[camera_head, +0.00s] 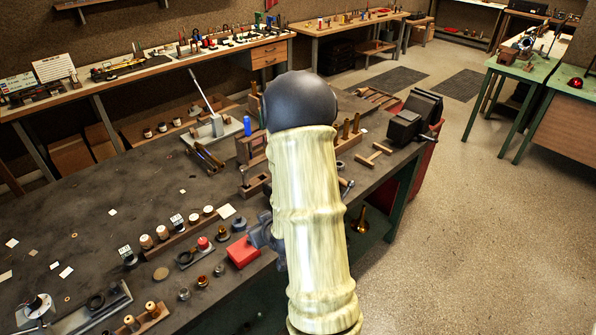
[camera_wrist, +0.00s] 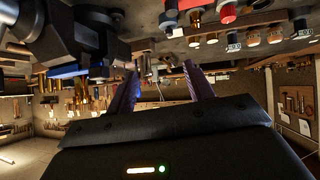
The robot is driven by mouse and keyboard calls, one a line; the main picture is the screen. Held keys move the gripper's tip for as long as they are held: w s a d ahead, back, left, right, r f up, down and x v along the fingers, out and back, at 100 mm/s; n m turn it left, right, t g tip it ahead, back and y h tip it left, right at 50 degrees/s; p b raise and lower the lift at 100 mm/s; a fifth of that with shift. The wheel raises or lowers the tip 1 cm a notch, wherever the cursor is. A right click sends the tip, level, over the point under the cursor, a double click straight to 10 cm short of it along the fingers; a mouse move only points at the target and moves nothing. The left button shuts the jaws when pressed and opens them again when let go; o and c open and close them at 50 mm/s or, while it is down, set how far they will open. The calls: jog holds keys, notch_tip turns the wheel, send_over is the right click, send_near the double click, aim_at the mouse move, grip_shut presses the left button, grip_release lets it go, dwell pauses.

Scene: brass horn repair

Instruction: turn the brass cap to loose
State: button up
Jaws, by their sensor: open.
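Several small brass pieces lie on the dark bench, and I cannot tell which is the brass cap. Two brass knobs (camera_head: 150,307) stand on a wooden strip at the front in the head view. A small brass ring-like piece (camera_head: 203,281) lies nearby, beside a metal one. In the wrist view, which looks upside down, a brass cylinder (camera_wrist: 196,18) shows near the top, beyond the fingers. My gripper (camera_wrist: 160,75) is open there, its two purple fingers apart with nothing between them. In the head view my pale arm hides most of the gripper and part of the bench.
A red block (camera_head: 242,252) sits left of my arm. A wooden rack of white-topped jars (camera_head: 178,238) lies farther left. A vise (camera_head: 409,121) stands at the bench's far right corner. The bench's left part is mostly clear, with scattered paper squares. Open floor (camera_head: 440,220) lies right.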

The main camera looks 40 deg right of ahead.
jog(key=s+d+r+m+t+h+p, duration=0.2)
jog(key=s+d+m+t+h, duration=0.2)
jog(key=d, duration=0.7)
jog(key=shift+s+d+m+t+h, duration=0.4)
jog(key=shift+s+t+h, duration=0.5)
jog(key=shift+s+h, duration=0.3)
jog(key=shift+f, duration=0.1)
jog(key=p+x, duration=0.2)
jog(key=x, duration=1.4)
jog(key=shift+w, duration=0.1)
jog(key=shift+w+d, duration=0.25)
jog(key=shift+w, duration=0.35)
